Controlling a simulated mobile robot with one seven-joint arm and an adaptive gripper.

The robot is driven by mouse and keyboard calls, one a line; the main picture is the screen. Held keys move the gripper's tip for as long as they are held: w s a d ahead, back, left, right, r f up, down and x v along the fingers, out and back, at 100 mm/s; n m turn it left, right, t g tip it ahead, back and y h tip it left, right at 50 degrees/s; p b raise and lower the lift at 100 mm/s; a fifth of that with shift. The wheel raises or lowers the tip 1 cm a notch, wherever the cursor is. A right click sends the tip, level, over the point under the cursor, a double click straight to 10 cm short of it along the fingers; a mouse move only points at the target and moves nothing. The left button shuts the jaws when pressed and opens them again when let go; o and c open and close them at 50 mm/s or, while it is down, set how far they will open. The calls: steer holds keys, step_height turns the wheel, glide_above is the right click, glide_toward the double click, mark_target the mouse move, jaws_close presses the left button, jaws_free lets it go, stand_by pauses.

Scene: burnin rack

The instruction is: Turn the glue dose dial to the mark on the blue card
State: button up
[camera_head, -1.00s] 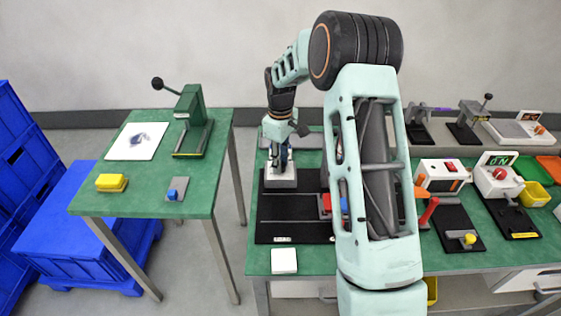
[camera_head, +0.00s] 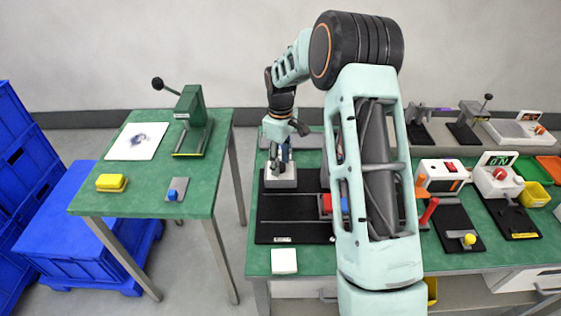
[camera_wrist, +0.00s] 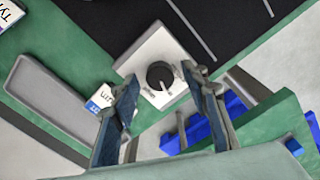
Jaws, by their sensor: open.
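The dial is a round black knob (camera_wrist: 160,76) with a white pointer line, on a white box with small dark lettering around it. In the head view the white box (camera_head: 281,178) stands at the left of the long bench, partly covered by my gripper. My gripper (camera_head: 285,163) is above the box, pointing down. In the wrist view my gripper (camera_wrist: 160,84) is open, its two blue-grey fingers either side of the knob's near side; I cannot tell whether they touch it. A small blue and white card (camera_wrist: 99,100) lies beside the box, partly hidden by the left finger; its mark is unreadable.
A black mat (camera_head: 265,225) with pale lines lies beside the box. A grey tray (camera_wrist: 55,105) lies near the card. Red and blue pieces (camera_head: 327,204) are close to my forearm. A separate green table (camera_head: 205,198) stands to the left across a gap.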

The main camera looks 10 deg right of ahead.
mark_target(281, 165)
step_height(281, 165, up, 12)
stand_by(0.4)
